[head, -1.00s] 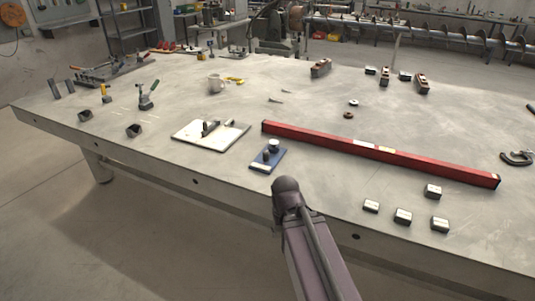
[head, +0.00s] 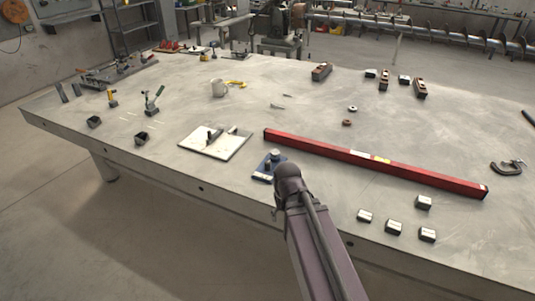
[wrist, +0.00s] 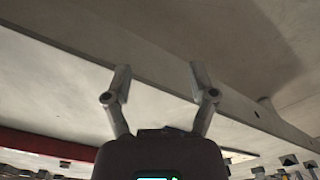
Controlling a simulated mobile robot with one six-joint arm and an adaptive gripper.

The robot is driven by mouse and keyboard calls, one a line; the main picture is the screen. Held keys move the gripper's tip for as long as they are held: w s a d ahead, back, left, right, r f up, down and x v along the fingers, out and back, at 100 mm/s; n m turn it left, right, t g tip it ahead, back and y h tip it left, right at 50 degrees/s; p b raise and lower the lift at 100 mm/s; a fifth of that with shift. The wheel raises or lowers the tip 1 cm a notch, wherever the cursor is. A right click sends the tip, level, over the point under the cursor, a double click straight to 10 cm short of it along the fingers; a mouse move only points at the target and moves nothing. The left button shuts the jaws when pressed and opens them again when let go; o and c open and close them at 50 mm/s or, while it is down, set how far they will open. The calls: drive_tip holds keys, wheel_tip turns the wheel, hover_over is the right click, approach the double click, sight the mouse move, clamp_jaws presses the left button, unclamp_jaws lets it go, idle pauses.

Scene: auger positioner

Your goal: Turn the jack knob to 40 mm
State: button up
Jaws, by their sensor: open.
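The table's edge lies beyond the fingers there.
A long red bar (head: 375,163) lies right of the blue plate on the table (head: 330,110). A white plate (head: 205,148) with dark parts lies to its left. Several small metal blocks (head: 394,228) sit near the right front edge.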

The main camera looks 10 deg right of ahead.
wheel_tip(320, 180, up, 9)
drive_tip(key=w+m+p, duration=0.1)
drive_tip(key=w+p, duration=0.2)
drive_tip(key=p, duration=0.4)
wheel_tip(320, 180, up, 4)
drive_tip(key=m+p, duration=0.4)
drive_tip(key=m, duration=1.7)
hover_over(268, 162)
drive_tip(key=shift+f, duration=0.1)
drive_tip(key=shift+f, duration=0.15)
wheel_tip(268, 162, down, 14)
drive_tip(key=b, duration=1.3)
drive_tip(key=shift+r, duration=0.2)
